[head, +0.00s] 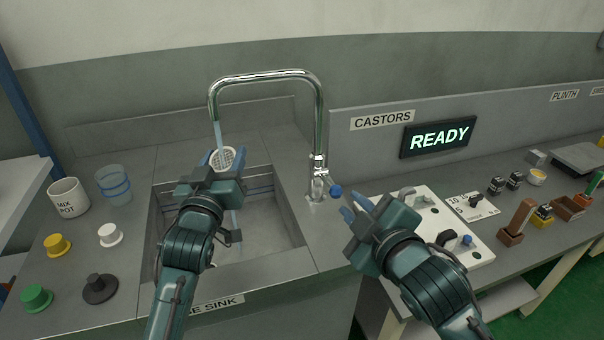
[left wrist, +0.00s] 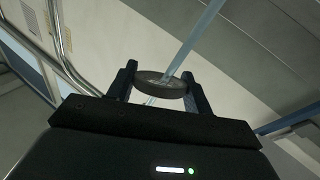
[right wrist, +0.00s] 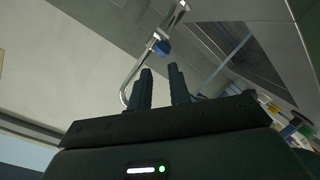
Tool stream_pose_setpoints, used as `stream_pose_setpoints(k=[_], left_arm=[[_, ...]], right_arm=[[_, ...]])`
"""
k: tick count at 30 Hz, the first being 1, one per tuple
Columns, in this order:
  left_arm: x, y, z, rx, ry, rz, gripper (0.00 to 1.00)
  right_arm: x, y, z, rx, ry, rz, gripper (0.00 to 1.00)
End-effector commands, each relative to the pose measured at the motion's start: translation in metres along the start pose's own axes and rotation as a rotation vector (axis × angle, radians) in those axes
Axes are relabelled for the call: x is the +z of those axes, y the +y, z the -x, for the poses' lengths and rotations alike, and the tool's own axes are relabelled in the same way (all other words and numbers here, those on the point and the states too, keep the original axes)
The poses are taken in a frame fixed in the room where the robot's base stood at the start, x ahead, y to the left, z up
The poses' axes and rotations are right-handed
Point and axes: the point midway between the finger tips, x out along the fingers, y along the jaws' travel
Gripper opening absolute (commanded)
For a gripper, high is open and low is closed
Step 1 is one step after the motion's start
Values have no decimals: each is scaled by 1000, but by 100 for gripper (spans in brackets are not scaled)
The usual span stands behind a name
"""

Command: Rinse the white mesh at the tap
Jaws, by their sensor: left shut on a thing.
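The white mesh (head: 223,158) is a small round sieve disc. My left gripper (head: 221,160) is shut on it and holds it above the sink basin (head: 265,222). In the left wrist view the disc (left wrist: 160,84) sits edge-on between the fingers. Water (head: 217,135) runs from the tap (head: 318,120) down onto the mesh, and a stream also shows below it. My right gripper (head: 354,207) is open and empty, close to the tap's blue-ended lever (head: 335,190). In the right wrist view the blue end (right wrist: 162,47) lies just beyond the fingertips.
Left of the sink stand a mix pot (head: 68,198), a clear blue-banded beaker (head: 114,185) and several coloured knobbed pieces. At right are a white panel (head: 440,228), a lit READY sign (head: 438,137) and small items on the bench. The basin looks otherwise empty.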

Motion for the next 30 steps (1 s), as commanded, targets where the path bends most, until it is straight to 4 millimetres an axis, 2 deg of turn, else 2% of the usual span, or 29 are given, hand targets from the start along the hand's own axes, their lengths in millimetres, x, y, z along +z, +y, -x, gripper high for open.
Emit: stream_pose_setpoints(k=[1,6,11,17,27,30], left_arm=[[0,0,0,0,0,0,29],[0,0,0,0,0,0,29],[0,0,0,0,0,0,29],[0,0,0,0,0,0,29],[0,0,0,0,0,0,29],[0,0,0,0,0,0,29]], right_arm=[[-9,10,2,-8,14,-72,15],[-33,29,11,-88,42,-320,1],[-45,34,13,-136,51,-427,0],[-48,30,-14,-142,50,-435,0],[-53,21,-85,-141,50,-432,0],[-35,14,-76,-141,47,-430,0]])
